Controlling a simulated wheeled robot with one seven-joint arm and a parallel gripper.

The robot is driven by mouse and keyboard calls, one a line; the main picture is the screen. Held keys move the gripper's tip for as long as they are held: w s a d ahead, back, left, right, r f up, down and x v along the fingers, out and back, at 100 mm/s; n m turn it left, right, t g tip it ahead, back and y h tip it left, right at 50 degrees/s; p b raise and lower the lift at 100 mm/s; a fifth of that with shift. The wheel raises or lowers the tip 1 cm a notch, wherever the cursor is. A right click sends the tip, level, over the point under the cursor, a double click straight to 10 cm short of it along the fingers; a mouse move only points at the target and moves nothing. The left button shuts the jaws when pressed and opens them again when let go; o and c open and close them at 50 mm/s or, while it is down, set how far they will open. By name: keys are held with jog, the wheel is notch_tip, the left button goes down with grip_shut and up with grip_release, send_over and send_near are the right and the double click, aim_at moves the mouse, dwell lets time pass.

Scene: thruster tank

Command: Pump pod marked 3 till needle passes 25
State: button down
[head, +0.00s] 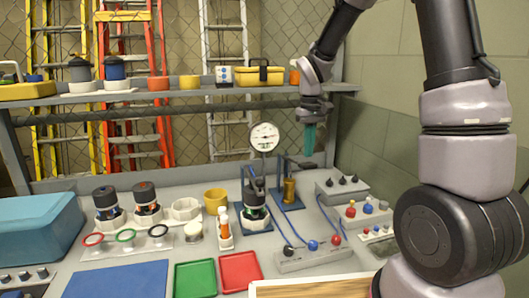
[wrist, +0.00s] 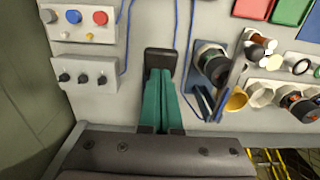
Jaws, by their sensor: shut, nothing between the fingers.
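A dark pod (head: 254,207) stands upright in a blue-based stand; it also shows in the wrist view (wrist: 212,65). Two more dark pods, one at the left (head: 105,203) and one beside it (head: 144,197), sit in white holders. I cannot read any pod's number. A round white gauge (head: 264,137) stands behind the stand; its needle reading is too small to tell. A brass cylinder (head: 289,191) stands on a blue base. My gripper (head: 309,152) has teal fingers, shut and empty, pointing down above the bench. In the wrist view the fingers (wrist: 160,85) point at a dark block (wrist: 160,61), partly hidden.
Control boxes with knobs (head: 342,186) and coloured buttons (head: 367,210) stand at the right. Blue hoses run to a grey box (head: 313,252). Green (head: 195,278) and red (head: 240,271) trays lie in front. A loaded shelf (head: 130,93) crosses behind.

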jog(key=shift+f, duration=0.1)
notch_tip(320, 180, down, 13)
notch_tip(320, 180, up, 13)
jog(key=shift+r, duration=0.15)
dwell(1.1)
dwell(0.3)
jog(key=shift+r, duration=0.1)
jog(key=s+d+r+m+t+y, duration=0.1)
jog(key=s+d+r+m+t, duration=0.2)
jog(key=s+r, duration=0.6)
jog(key=s+d+r+m+t+y, duration=0.1)
jog(key=s+d+r+m+t, duration=0.1)
jog(key=s+r, duration=0.7)
jog(key=shift+s+d+m+t, duration=0.4)
jog(key=shift+s+m+t, duration=0.3)
jog(key=shift+s+t, duration=0.4)
